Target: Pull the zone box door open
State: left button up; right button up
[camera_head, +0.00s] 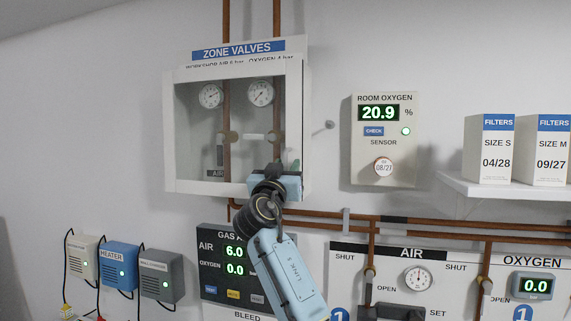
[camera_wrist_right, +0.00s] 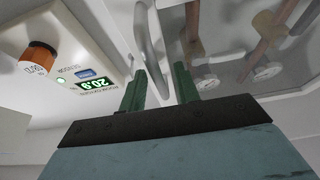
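The zone box (camera_head: 168,130) is a white wall cabinet with a clear front door (camera_head: 238,187), which looks shut. Behind the pane are two gauges, copper pipes and valves. My right gripper (camera_head: 283,170) is at the door's lower right corner in the head view, and the arm hides part of that corner. In the right wrist view the light grey bar handle (camera_wrist_right: 150,45) runs along the door's edge. The green fingers of my right gripper (camera_wrist_right: 159,68) are apart, one on each side of the handle, with visible gaps. My left gripper is not in view.
A shelf (camera_head: 510,190) holds filter boxes. Pipes (camera_head: 325,224) and a gas alarm panel (camera_head: 215,270) lie below.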

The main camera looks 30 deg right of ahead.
grip_shut()
jog(key=shift+s+a, duration=0.1)
dwell(0.3)
